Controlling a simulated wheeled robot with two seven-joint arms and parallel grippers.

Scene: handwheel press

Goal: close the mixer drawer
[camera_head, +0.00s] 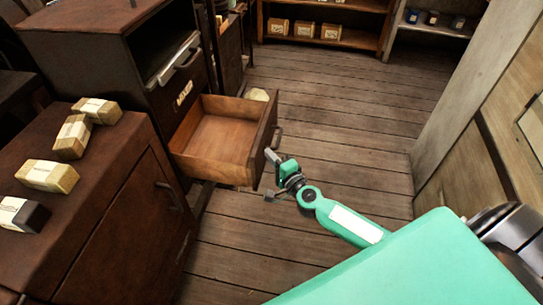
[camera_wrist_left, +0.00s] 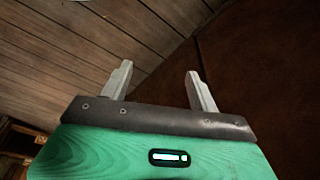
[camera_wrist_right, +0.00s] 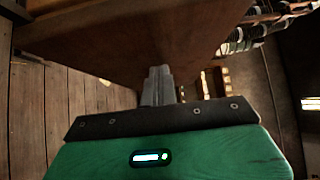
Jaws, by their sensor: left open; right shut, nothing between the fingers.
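The brown wooden drawer (camera_head: 222,138) is pulled out of the dark cabinet (camera_head: 135,55) and is open.
A brown cabinet (camera_head: 118,215) with several wrapped blocks (camera_head: 48,175) on top stands at the left. Shelves (camera_head: 325,35) with boxes stand at the back. A wall (camera_head: 480,100) bounds the right. The plank floor (camera_head: 350,120) between is clear.

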